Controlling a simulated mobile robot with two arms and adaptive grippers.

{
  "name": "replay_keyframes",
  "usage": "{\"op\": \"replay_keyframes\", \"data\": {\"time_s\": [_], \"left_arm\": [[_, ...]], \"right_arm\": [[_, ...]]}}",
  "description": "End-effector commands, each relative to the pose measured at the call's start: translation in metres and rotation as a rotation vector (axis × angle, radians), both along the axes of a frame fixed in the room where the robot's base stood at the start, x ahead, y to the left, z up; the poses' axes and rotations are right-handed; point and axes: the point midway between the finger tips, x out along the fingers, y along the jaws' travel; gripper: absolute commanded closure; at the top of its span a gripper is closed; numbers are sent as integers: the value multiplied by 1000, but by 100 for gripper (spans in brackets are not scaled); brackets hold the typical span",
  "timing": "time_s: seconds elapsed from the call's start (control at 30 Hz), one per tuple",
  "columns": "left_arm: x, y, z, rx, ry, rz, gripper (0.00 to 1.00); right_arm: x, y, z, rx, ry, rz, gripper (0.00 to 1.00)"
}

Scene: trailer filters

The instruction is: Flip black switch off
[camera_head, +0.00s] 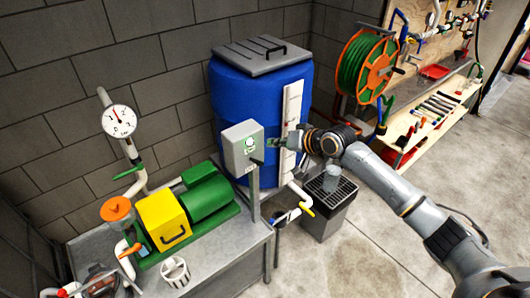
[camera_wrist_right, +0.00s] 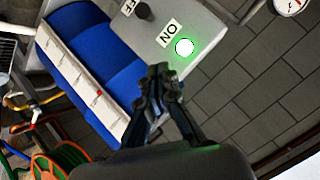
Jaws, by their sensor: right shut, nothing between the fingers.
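The grey control box (camera_head: 240,150) stands on a post by the workbench, with a lit green lamp (camera_head: 250,144). A black switch (camera_head: 257,162) sticks out from its lower face. In the right wrist view the black switch (camera_wrist_right: 143,11) is near the top edge, by a partly cut-off OFF label (camera_wrist_right: 128,8). The ON label (camera_wrist_right: 168,32) and the glowing lamp (camera_wrist_right: 184,46) are on the same face. My right gripper (camera_wrist_right: 158,78) is shut and empty, just in front of the box and apart from the switch. Dark parts at the head view's lower left may be my left gripper (camera_head: 100,284); its jaws are unclear.
A blue barrel (camera_head: 228,105) stands behind the box. A green and yellow pump (camera_head: 165,220) and a white cup (camera_head: 175,271) are on the metal bench (camera_head: 225,262). A grey bin (camera_head: 325,215) stands below my right arm. Open floor lies at the right.

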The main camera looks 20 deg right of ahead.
Motion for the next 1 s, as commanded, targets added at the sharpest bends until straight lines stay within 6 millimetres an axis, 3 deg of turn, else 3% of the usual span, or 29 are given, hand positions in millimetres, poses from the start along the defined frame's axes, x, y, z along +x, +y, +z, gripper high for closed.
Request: {"op": "replay_keyframes", "data": {"time_s": [0.17, 0.43, 1.0], "left_arm": [[1, -2, 12, -3, -2, 1, 60], [-2, -1, 30, -1, 3, 1, 60], [-7, 2, 25, 4, 12, -1, 60]], "right_arm": [[27, 16, -15, 1, 0, -1, 100], [8, 29, -43, -1, 2, 0, 100], [5, 30, -51, 3, -9, 0, 100]]}}
